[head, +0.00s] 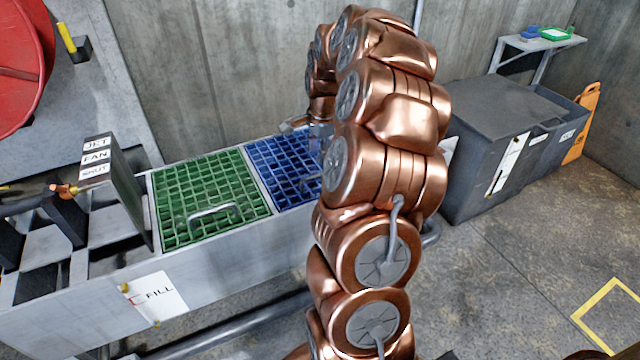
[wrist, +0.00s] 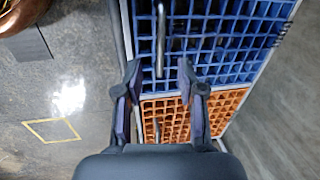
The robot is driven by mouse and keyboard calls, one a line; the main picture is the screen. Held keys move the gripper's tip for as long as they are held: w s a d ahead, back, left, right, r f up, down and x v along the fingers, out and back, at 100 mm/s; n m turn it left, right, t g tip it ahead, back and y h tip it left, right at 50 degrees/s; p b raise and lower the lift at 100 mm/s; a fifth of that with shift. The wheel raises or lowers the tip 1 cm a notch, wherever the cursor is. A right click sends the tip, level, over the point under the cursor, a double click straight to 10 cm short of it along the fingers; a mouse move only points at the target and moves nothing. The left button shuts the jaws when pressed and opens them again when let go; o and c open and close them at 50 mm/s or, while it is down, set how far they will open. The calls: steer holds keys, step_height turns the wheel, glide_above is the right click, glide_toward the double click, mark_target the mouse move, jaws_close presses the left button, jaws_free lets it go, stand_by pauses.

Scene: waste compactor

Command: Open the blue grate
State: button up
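The blue grate (head: 275,163) lies flat and closed in the long grey trough, right of the green grate. My copper arm hides its right part in the head view. In the wrist view the blue grate (wrist: 220,42) fills the upper middle, with a silver bar handle (wrist: 160,38) near its left edge. My gripper (wrist: 159,72) is open and empty above the grates. Its fingertips lie on either side of the handle's lower end in the picture; I see no contact, and the height gap cannot be told.
The green grate (head: 210,200) has its own handle. An orange grate (wrist: 178,113) adjoins the blue one and shows between my fingers. A dark upright panel (head: 118,190) stands left of the green grate. A dark bin (head: 492,145) stands on the right; the floor in front is clear.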

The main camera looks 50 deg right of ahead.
mark_target(320, 174)
steer(key=shift+m, duration=0.4)
steer(key=f, duration=0.3)
steer(key=w+d+f+b, duration=0.1)
steer(key=f, duration=0.2)
steer(key=d+f, duration=0.1)
steer(key=f, duration=0.2)
steer(key=shift+w+d+f+b, duration=0.15)
steer(key=shift+b, duration=0.25)
jaws_close()
